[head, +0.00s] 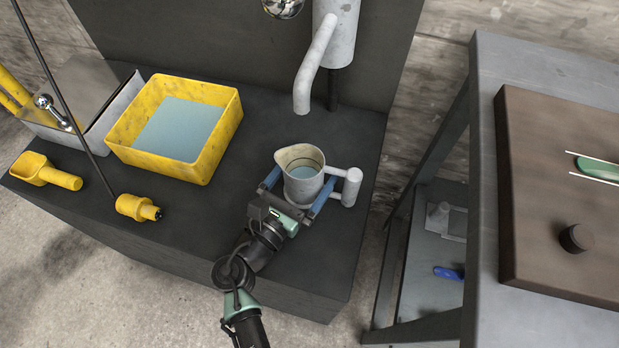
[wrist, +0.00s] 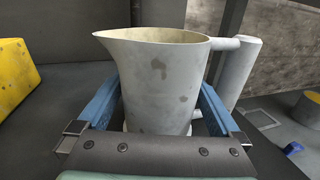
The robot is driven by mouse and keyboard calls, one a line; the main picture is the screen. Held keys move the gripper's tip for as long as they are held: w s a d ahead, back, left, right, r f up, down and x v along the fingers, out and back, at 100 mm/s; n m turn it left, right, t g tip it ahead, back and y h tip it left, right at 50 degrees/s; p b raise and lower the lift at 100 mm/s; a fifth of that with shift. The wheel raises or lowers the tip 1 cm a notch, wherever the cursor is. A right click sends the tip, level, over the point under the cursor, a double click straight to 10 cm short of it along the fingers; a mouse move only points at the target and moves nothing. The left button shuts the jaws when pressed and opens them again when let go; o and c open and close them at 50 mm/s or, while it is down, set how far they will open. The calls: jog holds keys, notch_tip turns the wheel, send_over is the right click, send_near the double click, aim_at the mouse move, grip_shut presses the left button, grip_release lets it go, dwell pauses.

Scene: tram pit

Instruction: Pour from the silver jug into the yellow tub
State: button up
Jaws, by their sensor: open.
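The silver jug (head: 302,183) stands upright on the dark bench below a tap, with bluish liquid inside. Its spout points left and its handle (head: 351,187) is on the right. My gripper (head: 296,190) is open, with one blue finger on each side of the jug's body. In the wrist view the jug (wrist: 158,85) fills the middle between the fingers, and I see no clear grip on it. The yellow tub (head: 207,155) stands to the left on the bench with pale blue liquid in it. Its edge also shows in the wrist view (wrist: 14,75).
A grey tap spout (head: 312,65) hangs just behind and above the jug. A yellow scoop (head: 45,172), a yellow plug on a cable (head: 136,207) and a metal box (head: 110,125) are at the left. A grey metal table (head: 490,190) stands at the right. Bench between jug and tub is clear.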

jog(key=shift+x, duration=0.85)
jog(key=c, duration=1.3)
notch_tip(320, 180, up, 10)
jog(key=p, duration=0.5)
jog(key=shift+r, duration=0.1)
